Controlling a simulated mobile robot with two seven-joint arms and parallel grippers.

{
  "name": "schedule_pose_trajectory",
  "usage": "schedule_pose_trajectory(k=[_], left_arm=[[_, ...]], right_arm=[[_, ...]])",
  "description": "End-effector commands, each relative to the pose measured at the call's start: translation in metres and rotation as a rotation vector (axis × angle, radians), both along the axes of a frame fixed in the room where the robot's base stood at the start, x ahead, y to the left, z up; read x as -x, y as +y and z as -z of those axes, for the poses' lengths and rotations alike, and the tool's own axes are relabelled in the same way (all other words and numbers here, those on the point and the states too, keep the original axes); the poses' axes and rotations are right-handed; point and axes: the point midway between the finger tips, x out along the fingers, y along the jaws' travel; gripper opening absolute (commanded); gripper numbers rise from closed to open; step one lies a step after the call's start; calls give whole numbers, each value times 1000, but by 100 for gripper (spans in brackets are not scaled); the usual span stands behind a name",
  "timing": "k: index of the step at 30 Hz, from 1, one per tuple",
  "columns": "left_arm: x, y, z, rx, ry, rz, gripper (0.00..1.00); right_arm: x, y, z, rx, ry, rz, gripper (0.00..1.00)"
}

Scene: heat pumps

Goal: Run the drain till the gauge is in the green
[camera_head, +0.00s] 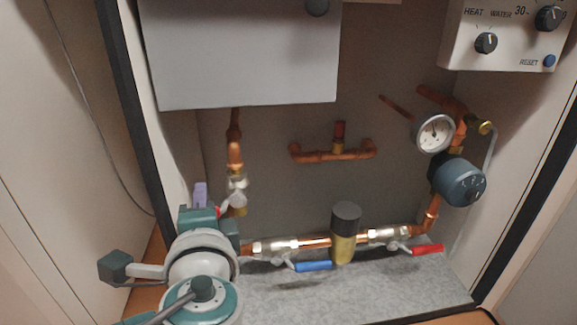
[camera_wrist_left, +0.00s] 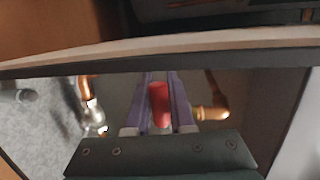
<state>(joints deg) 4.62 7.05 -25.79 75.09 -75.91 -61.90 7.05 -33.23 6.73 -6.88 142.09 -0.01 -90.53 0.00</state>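The round white gauge (camera_head: 435,133) is on the copper pipe at the right; its dark needle shows, but the green zone is too small to make out. The drain valve (camera_head: 237,190) hangs below a copper elbow at the left, and a bit of its red lever (camera_head: 225,205) shows there. My left gripper (camera_head: 204,194) is beside this valve, its purple fingers partly hidden by its teal body. In the left wrist view the fingers (camera_wrist_left: 161,100) lie close along both sides of a red handle (camera_wrist_left: 160,104), which fills the gap. My right gripper is out of view.
A blue-handled valve (camera_head: 313,266) and a red-handled valve (camera_head: 428,249) sit on the lower pipe, with a black-capped brass part (camera_head: 345,230) between them. A blue-grey pump (camera_head: 460,182) is below the gauge. A control box (camera_head: 510,35) and a grey casing (camera_head: 240,55) hang above.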

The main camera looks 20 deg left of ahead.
Motion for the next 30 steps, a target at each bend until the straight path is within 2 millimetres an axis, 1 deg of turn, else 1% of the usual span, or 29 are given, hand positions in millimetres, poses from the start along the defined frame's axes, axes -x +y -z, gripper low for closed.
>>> schedule_pose_trajectory(k=[1,6,8,15,18,20,25,30], left_arm=[[-2,0,-5,-5,-9,0,26],[-1,0,-3,-3,-7,0,45],[-1,0,-3,-2,-6,0,51],[0,0,-2,-2,-4,0,51],[5,-5,-5,0,-2,1,51],[12,-10,-7,1,-1,0,51],[38,-32,-16,2,0,1,51],[61,-52,-20,0,-1,1,51]], right_arm=[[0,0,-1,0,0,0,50],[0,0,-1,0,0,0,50],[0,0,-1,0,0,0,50],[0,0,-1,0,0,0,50],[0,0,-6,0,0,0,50],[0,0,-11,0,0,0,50],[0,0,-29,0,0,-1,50],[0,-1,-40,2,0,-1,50]])
